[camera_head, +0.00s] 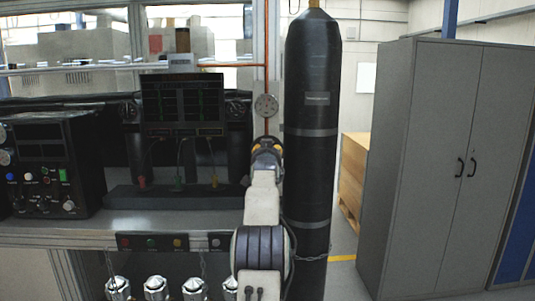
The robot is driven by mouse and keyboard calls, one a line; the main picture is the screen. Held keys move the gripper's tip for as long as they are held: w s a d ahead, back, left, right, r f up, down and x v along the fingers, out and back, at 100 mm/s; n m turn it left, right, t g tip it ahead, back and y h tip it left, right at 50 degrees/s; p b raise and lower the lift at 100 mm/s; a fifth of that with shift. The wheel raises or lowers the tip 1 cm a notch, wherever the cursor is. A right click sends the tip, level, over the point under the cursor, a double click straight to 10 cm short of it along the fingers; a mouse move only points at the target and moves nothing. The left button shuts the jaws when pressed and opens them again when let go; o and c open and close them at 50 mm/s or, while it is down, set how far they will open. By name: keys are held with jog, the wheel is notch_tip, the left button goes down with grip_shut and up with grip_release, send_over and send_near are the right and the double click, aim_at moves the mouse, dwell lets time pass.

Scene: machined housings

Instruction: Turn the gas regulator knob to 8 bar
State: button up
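A round pale gauge (266,105) hangs on a thin copper pipe (266,50), just left of the tall black gas cylinder (312,90). Its dial is too small to read. My gripper (267,146) is right below the gauge, seen from behind at the end of my raised arm. No regulator knob can be made out; the spot under the gauge is covered by my gripper. The fingertips are hidden too, so I cannot tell whether they are open, shut, or touching anything.
A bench (180,222) with a black control box (50,165) and a dark display panel (183,105) stands at left. Chrome fittings (155,289) are below it. The cylinder stands close right of my arm; a grey cabinet (440,170) is further right, with floor between.

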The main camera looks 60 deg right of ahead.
jog(key=shift+r, duration=0.5)
jog(key=o, duration=1.2)
jog(key=shift+f, duration=0.3)
jog(key=shift+f, duration=0.1)
jog(key=v, duration=1.2)
